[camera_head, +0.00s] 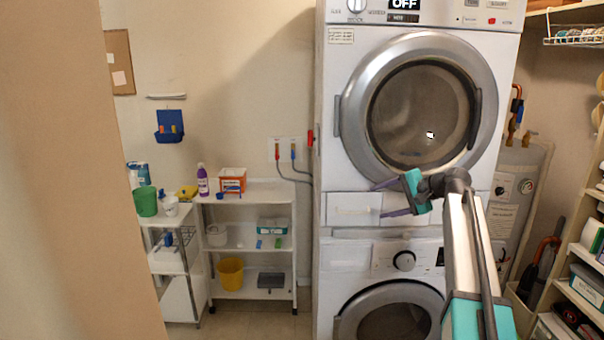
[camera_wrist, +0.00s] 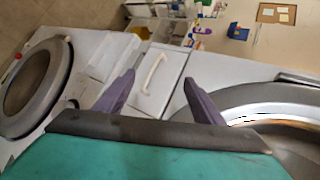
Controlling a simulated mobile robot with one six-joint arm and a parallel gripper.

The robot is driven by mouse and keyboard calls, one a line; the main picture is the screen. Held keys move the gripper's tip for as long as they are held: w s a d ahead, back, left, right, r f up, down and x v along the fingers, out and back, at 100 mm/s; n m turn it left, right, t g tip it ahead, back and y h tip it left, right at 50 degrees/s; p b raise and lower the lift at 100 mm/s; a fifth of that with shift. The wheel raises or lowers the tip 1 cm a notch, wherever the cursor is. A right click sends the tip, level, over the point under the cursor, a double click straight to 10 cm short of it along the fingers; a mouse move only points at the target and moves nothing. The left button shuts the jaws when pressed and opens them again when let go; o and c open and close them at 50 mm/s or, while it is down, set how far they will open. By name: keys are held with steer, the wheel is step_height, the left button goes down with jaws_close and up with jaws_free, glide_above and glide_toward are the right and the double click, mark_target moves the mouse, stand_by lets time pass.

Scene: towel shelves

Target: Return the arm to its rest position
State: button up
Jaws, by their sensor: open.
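My gripper (camera_head: 378,199) is at the end of my raised arm, in front of the stacked machines in the head view. Its two purple fingers are apart with nothing between them. The wrist view also shows the open gripper (camera_wrist: 165,95), with the drawer front and its white handle (camera_wrist: 154,72) seen beyond the fingers. The upper machine (camera_head: 333,100) has a closed round door (camera_head: 423,108) and a display reading OFF. The lower machine (camera_head: 345,256) has a round door (camera_head: 395,318), partly cut off. The narrow drawer (camera_head: 345,209) between them looks closed.
A white cart (camera_head: 268,186) with bottles, boxes and a yellow bucket (camera_head: 230,273) stands left of the machines. A tan wall edge (camera_head: 60,180) fills the far left. Shelves (camera_head: 575,255) and a grey tank (camera_head: 520,190) stand at the right. Some floor shows near the cart.

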steer(key=s+a+f+n+g+h+b, duration=0.1)
steer(key=s+a+f+g, duration=0.15)
steer(key=s+f, duration=0.9)
steer(key=s+a+f+n+g+h, duration=0.1)
steer(key=s+a+f+g, duration=0.15)
steer(key=f, duration=1.75)
steer(key=s+a+f+n+g+h+b, duration=0.15)
steer(key=s+a+f, duration=0.35)
steer(key=f, duration=1)
steer(key=s+a+f+n+g+h, duration=0.1)
steer(key=s+f+g, duration=0.1)
steer(key=s+f, duration=0.75)
steer(key=s+f+n+g+h, duration=0.1)
steer(key=s+f+n+g, duration=0.1)
steer(key=s+f, duration=0.75)
steer(key=s+d+f+n+g+h, duration=0.1)
steer(key=s+f+g, duration=0.1)
steer(key=s, duration=0.9)
steer(key=s+d+f+n+g+h, duration=0.1)
steer(key=s+f+n, duration=0.1)
steer(key=s, duration=0.9)
steer(key=shift+s+f+g+b, duration=0.2)
steer(key=shift+f+g+b, duration=0.1)
steer(key=shift+f+g, duration=0.05)
steer(key=shift+h, duration=0.25)
steer(key=shift+c, duration=0.3)
